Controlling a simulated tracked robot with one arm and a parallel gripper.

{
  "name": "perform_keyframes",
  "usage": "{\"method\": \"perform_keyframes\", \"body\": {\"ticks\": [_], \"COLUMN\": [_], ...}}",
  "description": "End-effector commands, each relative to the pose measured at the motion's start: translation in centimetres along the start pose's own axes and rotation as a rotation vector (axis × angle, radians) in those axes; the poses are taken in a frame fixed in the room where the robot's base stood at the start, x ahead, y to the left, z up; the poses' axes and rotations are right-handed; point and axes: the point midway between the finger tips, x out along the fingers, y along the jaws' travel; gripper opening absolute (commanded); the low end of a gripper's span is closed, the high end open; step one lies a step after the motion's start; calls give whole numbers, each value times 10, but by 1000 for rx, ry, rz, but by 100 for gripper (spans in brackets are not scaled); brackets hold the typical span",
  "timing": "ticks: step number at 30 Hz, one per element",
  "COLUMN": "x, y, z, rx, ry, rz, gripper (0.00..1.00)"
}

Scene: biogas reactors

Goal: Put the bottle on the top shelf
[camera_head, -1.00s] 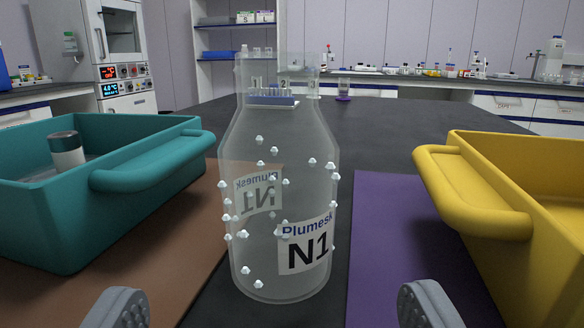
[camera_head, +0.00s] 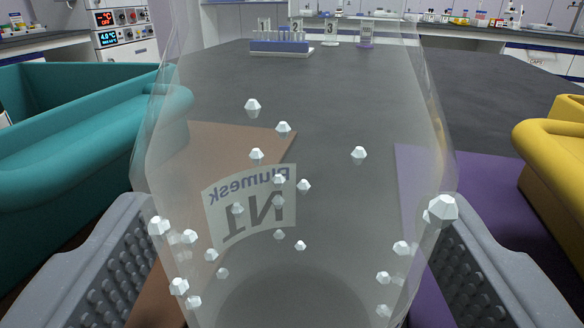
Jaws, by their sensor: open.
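A clear bottle (camera_head: 330,255) stands upright very close in front of the camera and fills the middle of the view. White bead-like bits dot its wall, and a label (camera_head: 250,205) reading "Plumesk N1" shows mirrored through it. Its top and its base edge are out of view. My gripper (camera_head: 295,270) is open, with one ridged grey finger on each side of the bottle. Whether the fingers touch the glass I cannot tell. The top shelf is not clearly in view.
A teal bin (camera_head: 80,150) stands at the left and a yellow bin (camera_head: 555,170) at the right. A brown mat (camera_head: 225,140) and a purple mat (camera_head: 490,215) lie on the dark table. A tube rack (camera_head: 280,48) stands farther back.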

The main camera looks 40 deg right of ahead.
Motion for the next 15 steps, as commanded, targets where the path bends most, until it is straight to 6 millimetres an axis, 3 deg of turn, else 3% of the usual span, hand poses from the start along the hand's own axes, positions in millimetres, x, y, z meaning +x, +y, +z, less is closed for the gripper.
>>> {"method": "perform_keyframes", "body": {"ticks": [6, 12, 15], "x": [0, 0, 0], "y": [0, 0, 0], "z": [0, 0, 0], "rx": [0, 0, 0], "ry": [-1, -1, -1], "rz": [0, 0, -1], "gripper": [76, 24, 20]}}
